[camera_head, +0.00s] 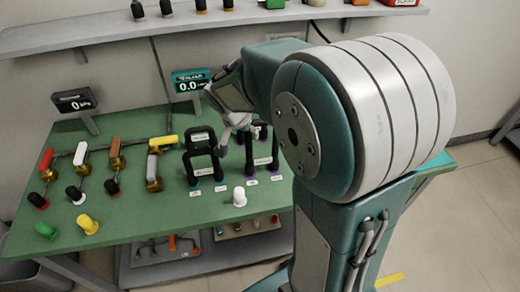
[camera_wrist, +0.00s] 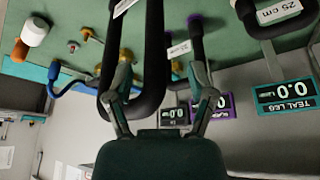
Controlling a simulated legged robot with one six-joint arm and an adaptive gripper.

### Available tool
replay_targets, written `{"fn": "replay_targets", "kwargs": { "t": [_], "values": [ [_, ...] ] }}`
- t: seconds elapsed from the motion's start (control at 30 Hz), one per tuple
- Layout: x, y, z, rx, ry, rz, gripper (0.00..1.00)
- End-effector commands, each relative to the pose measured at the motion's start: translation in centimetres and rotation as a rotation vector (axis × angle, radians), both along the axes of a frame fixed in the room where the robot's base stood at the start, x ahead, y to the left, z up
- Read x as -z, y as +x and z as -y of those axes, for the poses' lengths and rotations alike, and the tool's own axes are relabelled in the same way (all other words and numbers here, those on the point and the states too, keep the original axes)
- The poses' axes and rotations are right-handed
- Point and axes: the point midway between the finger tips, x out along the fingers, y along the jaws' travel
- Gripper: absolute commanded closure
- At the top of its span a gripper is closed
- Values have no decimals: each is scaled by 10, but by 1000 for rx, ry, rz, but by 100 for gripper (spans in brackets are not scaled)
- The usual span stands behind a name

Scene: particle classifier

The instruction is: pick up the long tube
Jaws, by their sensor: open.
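Black bent tubes with white labels stand on the green bench, one group at left (camera_head: 188,165) and one at right (camera_head: 276,150) in the head view. I cannot tell there which is the long tube. In the wrist view a tall black loop (camera_wrist: 155,45) rises close to my gripper (camera_wrist: 162,78), its bend between the open fingers and its left leg near the left finger. I cannot tell whether they touch. Another black tube (camera_wrist: 246,18) at upper right is labelled 25 cm. My gripper (camera_head: 236,122) is open above the bench, beside the tubes.
Small displays stand behind the bench (camera_head: 130,215), one at left (camera_head: 77,102) and one near the middle (camera_head: 189,82). Valves with coloured handles (camera_head: 115,153) fill the bench's left. A white cap (camera_head: 239,196) stands near its front edge. A shelf (camera_head: 120,33) runs along the wall.

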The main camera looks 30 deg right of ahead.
Motion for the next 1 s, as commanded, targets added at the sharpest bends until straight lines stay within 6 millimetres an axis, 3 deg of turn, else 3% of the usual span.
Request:
{"fn": "replay_targets", "kwargs": {
  "t": [0.13,0.37,0.53,1.0],
  "values": [
    [14,4,7,1,3,0,29],
    [15,4,5,0,0,1,29],
    [14,4,5,0,0,1,100],
    [10,5,5,1,0,3,100]
  ]
}}
